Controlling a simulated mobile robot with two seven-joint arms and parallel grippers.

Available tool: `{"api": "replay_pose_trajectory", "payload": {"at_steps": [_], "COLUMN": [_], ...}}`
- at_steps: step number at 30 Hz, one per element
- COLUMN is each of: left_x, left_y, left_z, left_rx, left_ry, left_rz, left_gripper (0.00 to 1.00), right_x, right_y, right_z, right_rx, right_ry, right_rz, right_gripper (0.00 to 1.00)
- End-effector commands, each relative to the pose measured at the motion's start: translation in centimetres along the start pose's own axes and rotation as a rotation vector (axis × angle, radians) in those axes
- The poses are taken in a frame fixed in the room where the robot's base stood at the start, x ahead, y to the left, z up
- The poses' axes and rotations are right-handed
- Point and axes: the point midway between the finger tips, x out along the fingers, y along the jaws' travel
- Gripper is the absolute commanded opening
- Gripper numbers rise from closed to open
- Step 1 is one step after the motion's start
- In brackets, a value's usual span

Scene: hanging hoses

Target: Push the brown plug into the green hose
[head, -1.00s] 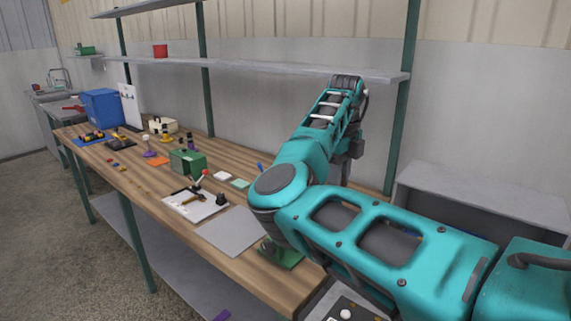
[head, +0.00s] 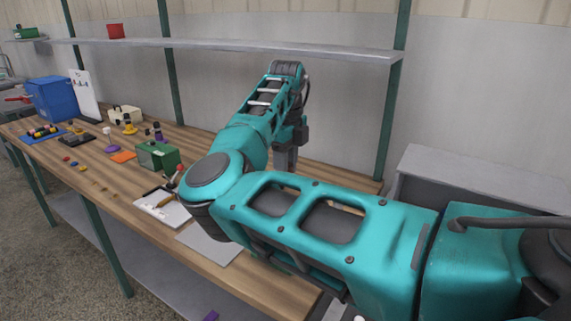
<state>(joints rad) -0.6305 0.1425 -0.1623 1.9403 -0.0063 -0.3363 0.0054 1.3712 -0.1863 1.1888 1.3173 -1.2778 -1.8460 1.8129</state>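I cannot make out the brown plug or the green hose in the head view. Part of the bench is hidden behind my large teal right arm, which comes in from the right and crosses the middle of the view. My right gripper (head: 286,160) hangs downward, grey, over the back of the bench below the shelf. Whether its fingers are apart or together is not clear, and I see nothing between them. My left gripper is out of view.
The wooden bench (head: 126,180) holds a green box (head: 157,155), a white board (head: 162,208), a grey plate (head: 209,245), a blue bin (head: 52,98) and several small items. A grey shelf (head: 230,46) runs above it, with a green post (head: 391,120) at right.

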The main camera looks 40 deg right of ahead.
Motion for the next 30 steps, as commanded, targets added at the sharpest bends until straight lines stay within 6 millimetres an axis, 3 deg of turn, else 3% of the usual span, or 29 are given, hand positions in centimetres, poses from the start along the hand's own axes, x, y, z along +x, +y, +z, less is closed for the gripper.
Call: {"api": "replay_pose_trajectory", "payload": {"at_steps": [18,30], "left_x": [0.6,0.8], "left_y": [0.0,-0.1], "left_z": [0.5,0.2], "left_rx": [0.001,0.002], "left_ry": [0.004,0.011], "left_rz": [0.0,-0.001], "left_gripper": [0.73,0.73], "right_x": [5.2,6.0], "right_y": [0.0,0.0], "right_z": [0.1,0.1], "right_rx": [0.003,0.004], "right_ry": [-0.003,-0.004], "right_rz": [0.001,0.001], "right_gripper": [0.01,0.01]}}
